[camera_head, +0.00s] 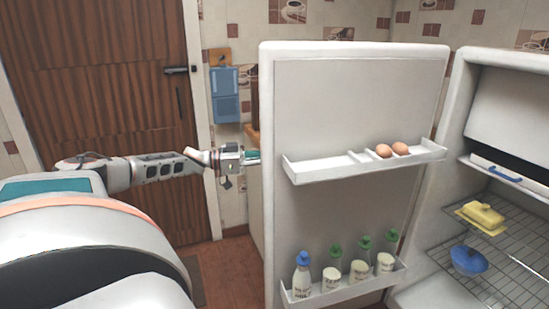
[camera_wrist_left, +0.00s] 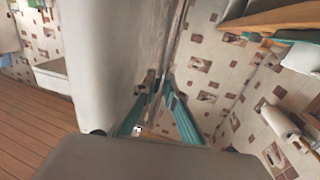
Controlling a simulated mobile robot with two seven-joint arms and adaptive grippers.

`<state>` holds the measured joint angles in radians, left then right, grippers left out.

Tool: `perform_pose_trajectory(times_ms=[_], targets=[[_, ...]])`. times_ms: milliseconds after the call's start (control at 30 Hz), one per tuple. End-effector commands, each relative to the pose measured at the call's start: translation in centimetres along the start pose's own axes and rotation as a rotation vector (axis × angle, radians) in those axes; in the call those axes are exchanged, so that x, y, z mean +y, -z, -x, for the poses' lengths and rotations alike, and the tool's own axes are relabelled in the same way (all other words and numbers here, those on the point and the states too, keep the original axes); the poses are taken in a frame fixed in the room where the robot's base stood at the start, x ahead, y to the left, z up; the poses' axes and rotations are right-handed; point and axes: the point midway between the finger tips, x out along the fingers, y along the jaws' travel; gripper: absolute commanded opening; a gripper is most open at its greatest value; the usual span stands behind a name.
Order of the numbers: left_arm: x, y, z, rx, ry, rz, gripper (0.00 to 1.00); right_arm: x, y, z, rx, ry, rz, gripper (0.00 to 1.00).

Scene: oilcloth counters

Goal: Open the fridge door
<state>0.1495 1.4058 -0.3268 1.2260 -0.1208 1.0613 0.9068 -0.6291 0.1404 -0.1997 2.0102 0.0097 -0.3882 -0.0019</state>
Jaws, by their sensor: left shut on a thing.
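The white fridge door (camera_head: 345,110) stands wide open in the head view, its inner side facing me. The fridge body (camera_head: 455,110) is at the right with its inside exposed. My left gripper (camera_head: 252,155) is at the door's left, free edge, its tips partly hidden behind the door. In the left wrist view its teal fingers (camera_wrist_left: 158,100) are closed around the dark, thin door handle (camera_wrist_left: 150,84) beside the door's outer face. My right gripper is in neither view.
The door's racks hold eggs (camera_head: 392,150) and several bottles and jars (camera_head: 331,279). Inside the fridge, a yellow butter dish (camera_head: 484,214) and a blue lidded pot (camera_head: 468,260) sit on wire shelves. A brown wooden room door (camera_head: 100,90) is at the left.

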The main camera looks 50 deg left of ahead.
Motion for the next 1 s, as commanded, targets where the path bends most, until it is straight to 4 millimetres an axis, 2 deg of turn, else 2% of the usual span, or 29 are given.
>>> perform_pose_trajectory(times_ms=[267, 300, 333, 733, 1000], targets=[[0.0, -0.1, 0.0, -0.003, 0.001, 0.0, 0.0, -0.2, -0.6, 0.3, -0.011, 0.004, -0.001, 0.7], [0.0, -0.1, 0.0, -0.003, 0.001, 0.0, 0.21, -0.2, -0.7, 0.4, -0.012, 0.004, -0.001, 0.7], [0.0, -0.1, 0.0, -0.003, 0.001, 0.0, 0.28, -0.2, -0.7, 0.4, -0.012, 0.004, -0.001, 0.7], [0.0, -0.1, 0.2, -0.002, 0.0, 0.0, 0.28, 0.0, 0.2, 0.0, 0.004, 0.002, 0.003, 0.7], [0.0, -0.2, 2.0, -0.007, 0.0, 0.002, 0.28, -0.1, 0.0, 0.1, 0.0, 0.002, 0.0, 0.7]])
